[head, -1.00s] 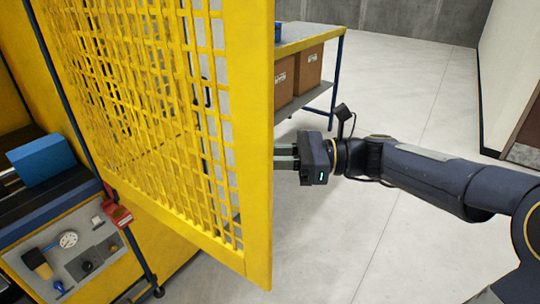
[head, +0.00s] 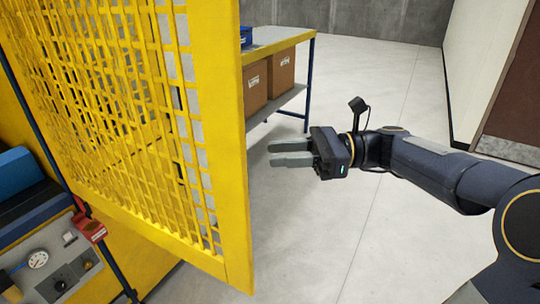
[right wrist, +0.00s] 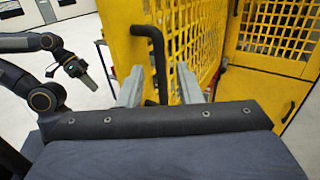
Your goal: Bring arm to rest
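My right gripper (head: 272,153) is in the head view, to the right of the yellow mesh door's free edge (head: 236,160). Both fingers show whole, with floor behind them. In the right wrist view its fingers (right wrist: 160,88) stand apart with nothing held between them. The door's black handle (right wrist: 155,60) shows beyond and between the fingers, apart from them as far as I can tell. My left gripper (right wrist: 84,76) shows small at the left of the right wrist view; its opening is too small to judge.
The open yellow door fills the left of the head view. A blue-legged table (head: 290,42) with cardboard boxes (head: 281,72) stands behind. A panel with a gauge (head: 37,259) is at lower left. Floor (head: 330,235) is clear around my right arm.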

